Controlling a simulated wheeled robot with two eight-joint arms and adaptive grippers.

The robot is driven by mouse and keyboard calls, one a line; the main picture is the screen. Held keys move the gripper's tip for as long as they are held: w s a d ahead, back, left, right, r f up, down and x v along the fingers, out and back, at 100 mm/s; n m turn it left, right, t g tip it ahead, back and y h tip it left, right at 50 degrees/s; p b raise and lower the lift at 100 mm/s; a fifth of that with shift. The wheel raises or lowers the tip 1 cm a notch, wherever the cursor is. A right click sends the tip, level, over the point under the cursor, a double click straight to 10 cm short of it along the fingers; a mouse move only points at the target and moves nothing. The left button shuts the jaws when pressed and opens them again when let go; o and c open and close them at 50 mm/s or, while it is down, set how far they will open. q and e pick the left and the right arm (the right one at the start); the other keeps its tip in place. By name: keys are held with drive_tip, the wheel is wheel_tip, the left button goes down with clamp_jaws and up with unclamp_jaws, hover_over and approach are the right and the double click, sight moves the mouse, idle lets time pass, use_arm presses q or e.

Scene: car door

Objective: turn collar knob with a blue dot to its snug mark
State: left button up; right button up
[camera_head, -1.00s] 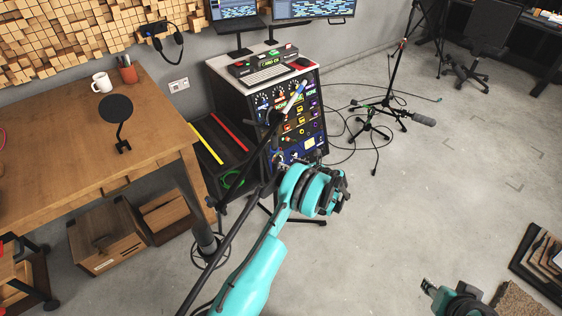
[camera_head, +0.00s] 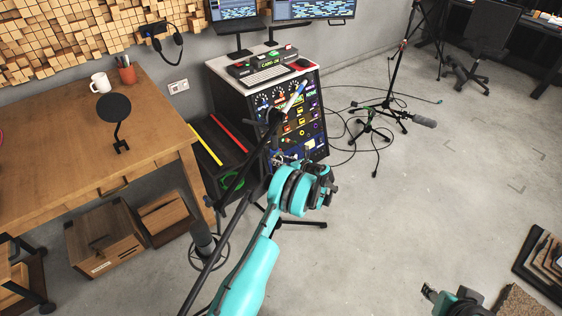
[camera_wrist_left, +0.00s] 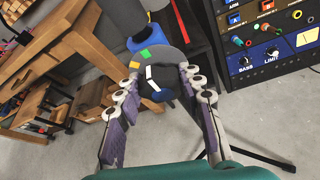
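In the left wrist view a round grey collar (camera_wrist_left: 172,57) with green, yellow and white marks sits beyond the fingers. A dark blue patch (camera_wrist_left: 158,95) shows at its near side. I cannot tell which mark is the snug one. My left gripper (camera_wrist_left: 160,100) is open, with its purple-padded fingers to either side and below the collar; contact is not clear. In the head view my left gripper (camera_head: 322,184) is in front of the rack, and the collar cannot be made out. My right gripper (camera_head: 430,291) is at the lower right, its fingers too small to judge.
The rack of knobs (camera_head: 290,120) stands behind, and the wooden table (camera_head: 60,150) is at the left.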

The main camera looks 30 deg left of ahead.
idle(0.3)
use_arm(q)
drive_tip(key=n+t, duration=0.2)
drive_tip(key=shift+n+h, duration=0.3)
drive_tip(key=shift+n+t+h, duration=0.3)
drive_tip(key=shift+n+t, duration=0.5)
drive_tip(key=shift+n, duration=0.4)
drive_tip(key=o, duration=1.2)
drive_tip(key=v, duration=1.2)
